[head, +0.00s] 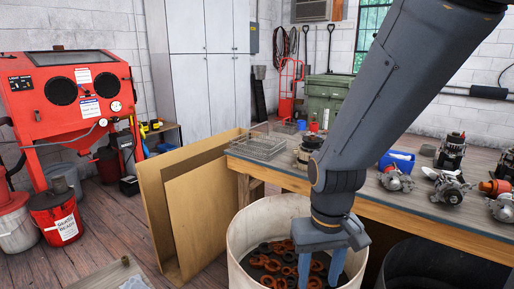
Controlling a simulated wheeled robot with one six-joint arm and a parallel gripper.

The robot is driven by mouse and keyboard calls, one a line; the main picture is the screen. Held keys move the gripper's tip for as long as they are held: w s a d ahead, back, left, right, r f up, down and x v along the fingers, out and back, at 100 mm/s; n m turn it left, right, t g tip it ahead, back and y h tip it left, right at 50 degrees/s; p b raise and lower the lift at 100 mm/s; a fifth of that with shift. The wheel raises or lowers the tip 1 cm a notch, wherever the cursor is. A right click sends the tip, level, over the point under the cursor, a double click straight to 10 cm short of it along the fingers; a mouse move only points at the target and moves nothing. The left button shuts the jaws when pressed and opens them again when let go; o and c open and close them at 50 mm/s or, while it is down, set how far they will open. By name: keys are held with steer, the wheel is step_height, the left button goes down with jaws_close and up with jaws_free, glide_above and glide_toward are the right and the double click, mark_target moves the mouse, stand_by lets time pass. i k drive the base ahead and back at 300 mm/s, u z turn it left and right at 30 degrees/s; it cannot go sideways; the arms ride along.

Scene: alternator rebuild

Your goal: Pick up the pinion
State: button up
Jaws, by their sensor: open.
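My gripper (320,268) points down into a large pale round drum (238,256) in front of the workbench. Its two blue-grey fingers are apart, with no part seen held between them. Orange-brown and dark ring-shaped parts (272,265) lie inside the drum, left of and around the fingers. I cannot tell which part, if any, is the pinion. The fingers and the drum wall hide some of the contents. Whether the fingertips touch anything is not clear.
The wooden workbench (440,222) behind the drum carries a wire basket (258,148), a blue bin (398,161) and several metal alternator parts (452,190). Cardboard sheets (190,205) lean left of the drum. A dark drum (440,268) stands right. A red blast cabinet (70,95) is far left.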

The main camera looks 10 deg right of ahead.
mark_target(124, 259)
steer(key=u, duration=1.95)
steer(key=i, duration=1.5)
steer(key=z, duration=0.8)
steer(key=i, duration=0.25)
steer(key=z, duration=0.4)
